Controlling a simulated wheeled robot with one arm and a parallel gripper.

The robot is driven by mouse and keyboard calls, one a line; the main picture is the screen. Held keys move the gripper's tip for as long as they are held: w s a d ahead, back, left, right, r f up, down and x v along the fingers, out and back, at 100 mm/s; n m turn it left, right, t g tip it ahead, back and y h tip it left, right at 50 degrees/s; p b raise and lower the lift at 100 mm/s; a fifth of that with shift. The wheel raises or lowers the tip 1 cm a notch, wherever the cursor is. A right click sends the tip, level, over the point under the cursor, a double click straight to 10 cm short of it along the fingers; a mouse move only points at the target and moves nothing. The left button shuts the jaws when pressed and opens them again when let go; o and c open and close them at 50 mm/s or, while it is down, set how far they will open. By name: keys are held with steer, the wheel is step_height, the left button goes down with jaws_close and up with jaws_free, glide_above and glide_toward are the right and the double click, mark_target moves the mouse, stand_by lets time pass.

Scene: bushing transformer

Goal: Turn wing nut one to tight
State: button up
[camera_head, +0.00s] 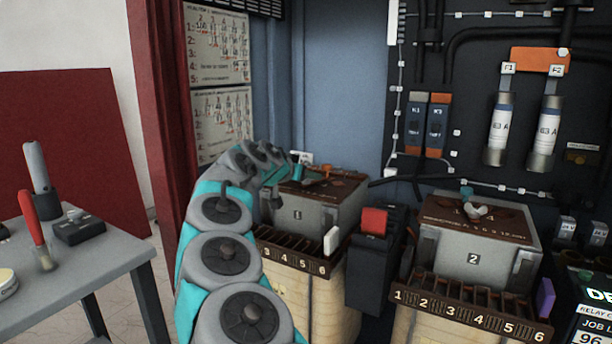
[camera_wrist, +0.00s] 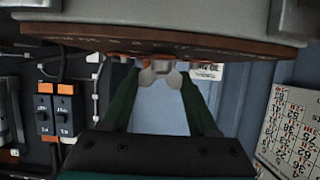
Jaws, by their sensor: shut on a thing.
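Box 1 (camera_head: 335,215) is a grey transformer box with a brown top, left of box 2. My gripper (camera_head: 318,174) is over the top of box 1, reached from the left by my arm. In the wrist view, my gripper's two dark green fingers (camera_wrist: 160,80) close on the pale wing nut (camera_wrist: 159,74), one at each side, right by the brown plate (camera_wrist: 90,32). In the head view this wing nut is too small and covered to make out. The wrist view is turned over, so the box is at the top.
Box 2 (camera_head: 473,258) stands to the right with its own pale wing nut (camera_head: 477,211) on top. Numbered slotted racks (camera_head: 440,309) sit in front of the boxes. A black holder with a red block (camera_head: 374,221) stands between them. A grey table (camera_head: 95,255) with tools is at left.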

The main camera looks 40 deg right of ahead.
stand_by(0.5)
steer(key=o, duration=1.4)
steer(key=shift+b+v, duration=0.7)
steer(key=shift+v, duration=3.2)
